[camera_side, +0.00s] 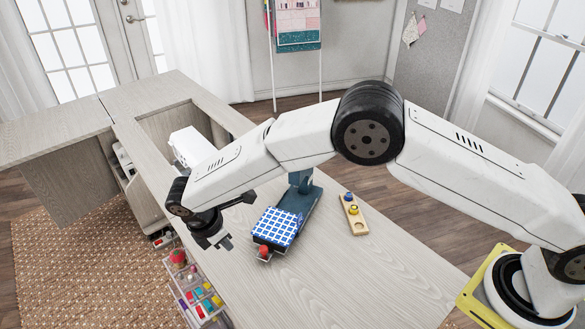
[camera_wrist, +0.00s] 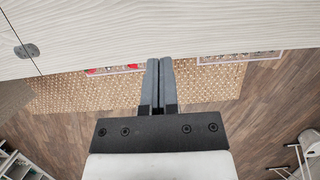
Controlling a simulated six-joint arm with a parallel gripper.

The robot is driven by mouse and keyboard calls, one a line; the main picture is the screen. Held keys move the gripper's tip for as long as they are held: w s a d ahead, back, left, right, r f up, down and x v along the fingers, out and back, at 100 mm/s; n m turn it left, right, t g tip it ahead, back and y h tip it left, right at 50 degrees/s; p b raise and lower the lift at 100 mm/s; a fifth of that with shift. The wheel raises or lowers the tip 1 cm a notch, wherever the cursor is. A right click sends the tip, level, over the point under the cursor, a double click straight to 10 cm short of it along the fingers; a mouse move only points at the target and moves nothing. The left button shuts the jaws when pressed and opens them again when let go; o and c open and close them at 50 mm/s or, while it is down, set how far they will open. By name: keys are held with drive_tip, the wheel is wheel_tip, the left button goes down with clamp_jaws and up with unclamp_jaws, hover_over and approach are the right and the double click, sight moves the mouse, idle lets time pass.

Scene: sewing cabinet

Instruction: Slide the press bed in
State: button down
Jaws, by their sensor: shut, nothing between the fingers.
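The press (camera_side: 308,205) is a teal stand on the wooden worktop. Its bed (camera_side: 278,226), with a blue and white checked top, sticks out from it toward the front edge of the worktop. A red knob (camera_side: 263,252) sits on a light handle at the near end of the bed. My gripper (camera_side: 224,243) is shut and empty, to the left of the bed and apart from it, near the worktop's front edge. In the wrist view my gripper (camera_wrist: 160,63) points over that edge, with its two fingers together. The press and bed are not in the wrist view.
A wooden holder (camera_side: 358,227) with yellow and blue pieces lies right of the press. A white machine (camera_side: 190,147) stands in the cabinet opening. Clear drawers (camera_side: 190,289) with coloured items sit below the front edge. The worktop (camera_side: 340,285) at the near right is clear.

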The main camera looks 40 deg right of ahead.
sight(272, 226)
drive_tip(key=x, duration=0.7)
drive_tip(key=shift+d+f, duration=0.1)
drive_tip(key=shift+f, duration=0.25)
drive_tip(key=d, duration=0.2)
drive_tip(key=shift+d+f, duration=0.3)
drive_tip(key=shift+d, duration=0.05)
drive_tip(key=shift+d+f, duration=0.15)
drive_tip(key=shift+d, duration=0.5)
drive_tip(key=shift+d, duration=0.1)
drive_tip(key=w+d, duration=0.1)
drive_tip(key=d, duration=0.1)
drive_tip(key=w+d, duration=0.1)
drive_tip(key=d, duration=0.2)
drive_tip(key=w+d, duration=0.2)
drive_tip(key=d, duration=0.1)
drive_tip(key=shift+w+d, duration=0.1)
